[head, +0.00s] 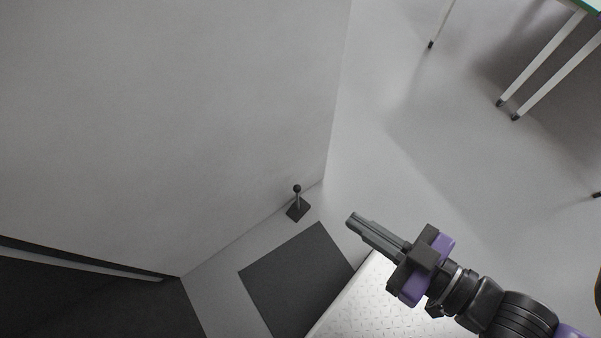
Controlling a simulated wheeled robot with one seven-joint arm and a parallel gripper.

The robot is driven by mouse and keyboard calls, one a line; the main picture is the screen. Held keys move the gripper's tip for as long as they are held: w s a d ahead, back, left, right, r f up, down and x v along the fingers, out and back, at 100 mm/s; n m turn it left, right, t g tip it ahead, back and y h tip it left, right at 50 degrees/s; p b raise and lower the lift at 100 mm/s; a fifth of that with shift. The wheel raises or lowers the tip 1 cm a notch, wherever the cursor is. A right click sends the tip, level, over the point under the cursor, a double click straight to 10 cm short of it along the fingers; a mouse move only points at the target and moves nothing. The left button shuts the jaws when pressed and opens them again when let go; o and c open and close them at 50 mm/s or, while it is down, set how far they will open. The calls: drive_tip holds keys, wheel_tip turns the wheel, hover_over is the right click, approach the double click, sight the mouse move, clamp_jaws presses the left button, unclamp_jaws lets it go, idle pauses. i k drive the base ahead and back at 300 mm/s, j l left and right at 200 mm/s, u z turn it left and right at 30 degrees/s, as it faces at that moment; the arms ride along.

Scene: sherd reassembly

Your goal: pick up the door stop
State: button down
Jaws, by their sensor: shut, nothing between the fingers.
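The door stop (298,207) stands on the floor close to the foot of the pale wall, left of my gripper. It has a dark square base, a thin upright stem and a small dark ball on top. My gripper (351,219) is to its right, with its long grey fingers pointing left toward it. The fingers are shut and empty. They are apart from the door stop in the picture; their height above the floor is hard to tell.
A dark mat (298,278) lies on the floor below the door stop. A white studded surface (365,308) is beneath my arm. The pale wall (180,110) fills the upper left. Table legs (545,75) stand at upper right. The floor between is clear.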

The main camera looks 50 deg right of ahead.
sight(298, 210)
drive_tip(key=k+l, duration=0.95)
drive_tip(key=l, duration=0.15)
drive_tip(key=l+z, duration=0.15)
drive_tip(key=i, duration=0.25)
drive_tip(key=i+j+u, duration=0.4)
drive_tip(key=i, duration=0.2)
drive_tip(key=i+u, duration=0.35)
drive_tip(key=i, duration=0.25)
drive_tip(key=i+j+u, duration=0.25)
drive_tip(key=i, duration=0.3)
drive_tip(key=l, duration=0.1)
